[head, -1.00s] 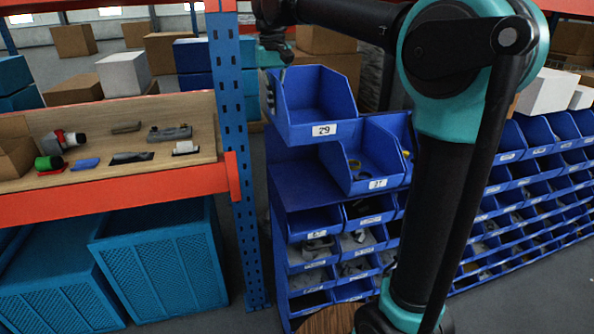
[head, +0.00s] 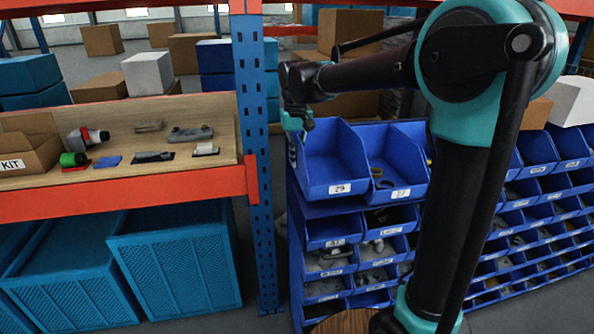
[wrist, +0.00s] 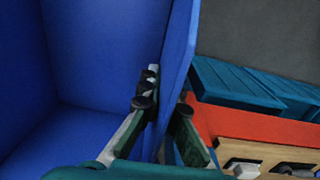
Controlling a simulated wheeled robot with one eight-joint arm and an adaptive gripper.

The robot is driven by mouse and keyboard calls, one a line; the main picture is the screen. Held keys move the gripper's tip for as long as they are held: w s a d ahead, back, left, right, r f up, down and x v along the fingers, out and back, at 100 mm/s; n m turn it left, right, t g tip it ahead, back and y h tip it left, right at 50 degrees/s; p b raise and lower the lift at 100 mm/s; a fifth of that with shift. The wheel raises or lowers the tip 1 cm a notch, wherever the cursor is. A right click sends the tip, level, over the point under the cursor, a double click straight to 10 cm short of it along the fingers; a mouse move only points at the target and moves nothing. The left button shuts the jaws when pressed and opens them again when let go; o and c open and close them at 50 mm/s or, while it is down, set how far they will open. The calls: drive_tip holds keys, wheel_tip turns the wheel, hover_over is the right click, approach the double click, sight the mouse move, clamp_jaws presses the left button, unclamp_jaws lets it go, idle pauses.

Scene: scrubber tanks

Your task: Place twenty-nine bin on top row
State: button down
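The blue bin labelled 29 (head: 330,165) sits at the left end of the top row of the blue rack (head: 297,240), upright and level. It stands beside another blue bin (head: 397,160) with small parts inside. My gripper (head: 293,150) is at the left side wall of bin 29. In the wrist view my gripper (wrist: 163,103) straddles that wall, one finger inside and one outside. The fingertips look closed on the wall of bin 29 (wrist: 95,65). The bin's underside and its contact with the rack are hidden.
A blue upright post (head: 256,150) and an orange-edged wooden shelf (head: 120,188) stand left of the rack. Small parts and a KIT box (head: 28,158) lie on the shelf. Lower rows of bins fill the rack. More bins (head: 545,190) stand at the right.

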sight(297, 170)
drive_tip(key=shift+f, duration=2)
drive_tip(key=c, duration=1.7)
unclamp_jaws()
drive_tip(key=shift+f, duration=0.1)
wheel_tip(297, 170, up, 12)
drive_tip(key=shift+a+r, duration=0.1)
drive_tip(key=shift+r, duration=0.05)
